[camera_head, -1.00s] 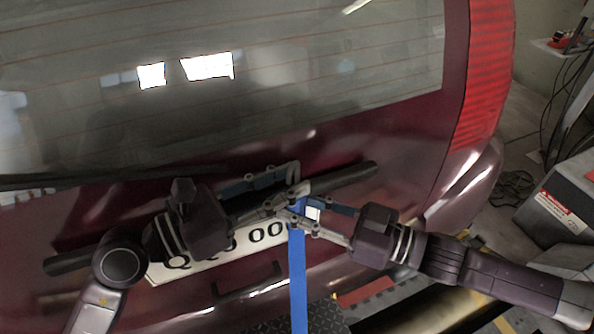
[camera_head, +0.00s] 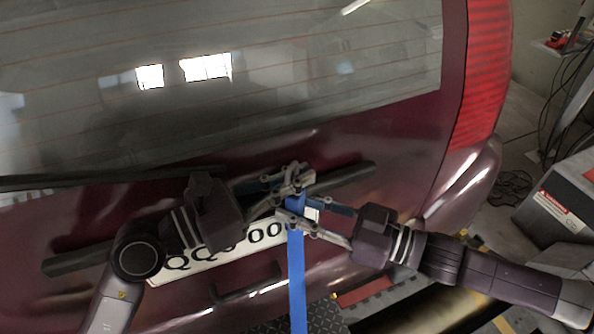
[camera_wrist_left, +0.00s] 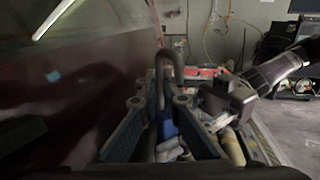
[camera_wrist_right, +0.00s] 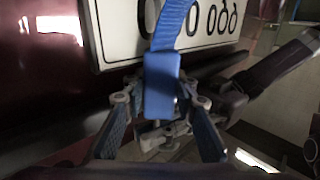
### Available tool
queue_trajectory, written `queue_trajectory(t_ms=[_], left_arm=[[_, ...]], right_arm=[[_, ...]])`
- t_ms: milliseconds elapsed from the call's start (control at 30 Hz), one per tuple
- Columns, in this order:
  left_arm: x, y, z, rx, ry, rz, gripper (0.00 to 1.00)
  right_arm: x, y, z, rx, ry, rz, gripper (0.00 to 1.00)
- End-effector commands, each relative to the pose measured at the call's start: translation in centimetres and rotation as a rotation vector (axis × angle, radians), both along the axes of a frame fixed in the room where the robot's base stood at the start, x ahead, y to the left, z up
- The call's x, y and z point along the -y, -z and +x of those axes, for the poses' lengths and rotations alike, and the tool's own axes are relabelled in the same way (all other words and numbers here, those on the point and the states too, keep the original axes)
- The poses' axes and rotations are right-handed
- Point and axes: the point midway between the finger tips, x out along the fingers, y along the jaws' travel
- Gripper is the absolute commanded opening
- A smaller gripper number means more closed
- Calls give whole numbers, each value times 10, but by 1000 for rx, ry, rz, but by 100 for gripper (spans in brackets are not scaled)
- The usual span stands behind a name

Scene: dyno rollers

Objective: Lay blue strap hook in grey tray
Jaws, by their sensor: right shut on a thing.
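The blue strap (camera_head: 297,270) hangs down in front of the licence plate at the car's rear; its dark hook (camera_wrist_left: 168,62) stands up at its top. My right gripper (camera_head: 298,211) is shut on the strap just below the hook. The right wrist view shows the strap's blue end (camera_wrist_right: 160,85) at its fingertips. My left gripper (camera_head: 296,180) is above the right one, at the hook. In the left wrist view its fingers (camera_wrist_left: 158,103) stand apart on both sides of the hook. I cannot make out a grey tray.
The car's tailgate and licence plate (camera_head: 215,250) are close behind both grippers. A dark handle bar (camera_head: 350,176) runs just behind them. A grey machine (camera_head: 565,205) with a warning label stands at the right. Cables lie on the floor (camera_head: 512,187).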

Motion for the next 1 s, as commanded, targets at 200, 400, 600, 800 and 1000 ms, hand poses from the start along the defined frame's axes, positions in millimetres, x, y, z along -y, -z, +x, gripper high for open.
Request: queue_trajectory(t_ms=[200, 400, 600, 800, 1000], left_arm=[[0, -1, 0, 0, 1, -1, 0], [0, -1, 0, 0, 1, -1, 0], [0, -1, 0, 0, 0, -1, 0], [0, -1, 0, 0, 0, -1, 0], [0, -1, 0, 0, 0, -1, 0]], right_arm=[[0, 0, 0, 0, 0, 1, 46], [0, 0, 0, 0, 0, 0, 47], [7, 1, -2, -1, 2, -1, 47], [36, 2, -18, -6, 4, -5, 47], [71, 2, -36, -7, 3, -5, 47]])
